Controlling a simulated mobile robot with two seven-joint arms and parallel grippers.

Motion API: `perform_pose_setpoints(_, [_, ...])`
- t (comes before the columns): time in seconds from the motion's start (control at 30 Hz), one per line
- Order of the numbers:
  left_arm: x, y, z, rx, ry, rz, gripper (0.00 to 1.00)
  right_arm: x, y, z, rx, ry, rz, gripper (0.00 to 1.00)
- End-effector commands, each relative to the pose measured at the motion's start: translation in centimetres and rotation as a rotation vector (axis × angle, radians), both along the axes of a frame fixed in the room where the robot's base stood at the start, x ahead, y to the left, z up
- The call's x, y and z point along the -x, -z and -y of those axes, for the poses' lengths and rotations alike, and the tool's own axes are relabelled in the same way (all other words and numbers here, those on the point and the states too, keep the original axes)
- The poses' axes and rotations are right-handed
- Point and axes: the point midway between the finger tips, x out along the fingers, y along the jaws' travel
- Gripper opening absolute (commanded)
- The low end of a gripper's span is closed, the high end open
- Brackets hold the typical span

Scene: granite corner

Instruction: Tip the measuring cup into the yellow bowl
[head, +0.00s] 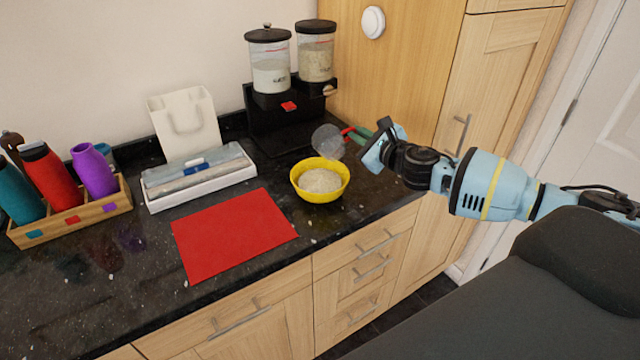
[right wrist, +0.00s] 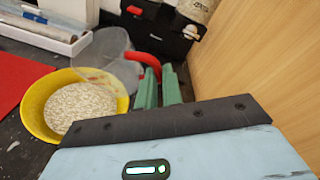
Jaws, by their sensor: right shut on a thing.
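The yellow bowl (head: 336,194) stands on the dark counter and holds pale grainy stuff; it also shows at the left of the right wrist view (right wrist: 38,122). My right gripper (head: 361,134) is shut on the red handle of the clear measuring cup (head: 327,142). Its green fingers (right wrist: 158,88) pinch the handle in the right wrist view. The cup (right wrist: 103,52) is tipped over on its side, at the bowl's back right rim. I see no contents in the cup. Whether it touches the rim is unclear. My left gripper is out of view.
A double dispenser (head: 289,125) stands behind the bowl, close to the cup. A red mat (head: 232,235) lies left of the bowl. A white tray with boxes (head: 200,180) and a wooden bottle rack (head: 75,217) are farther left. A tall wooden cabinet (head: 400,60) borders the right.

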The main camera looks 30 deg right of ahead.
Motion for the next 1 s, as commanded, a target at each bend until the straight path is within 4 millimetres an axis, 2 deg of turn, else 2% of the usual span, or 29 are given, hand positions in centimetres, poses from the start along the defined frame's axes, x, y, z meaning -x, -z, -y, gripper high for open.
perform_pose_setpoints(0.5, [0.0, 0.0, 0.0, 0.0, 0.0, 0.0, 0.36, -0.4, 1.1, 0.5, -0.315, -0.001, -0.215, 0.0])
perform_pose_setpoints(1.0, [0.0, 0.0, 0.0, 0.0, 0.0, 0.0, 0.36, -0.4, 1.4, 0.5, -0.375, -0.001, -0.256, 0.0])
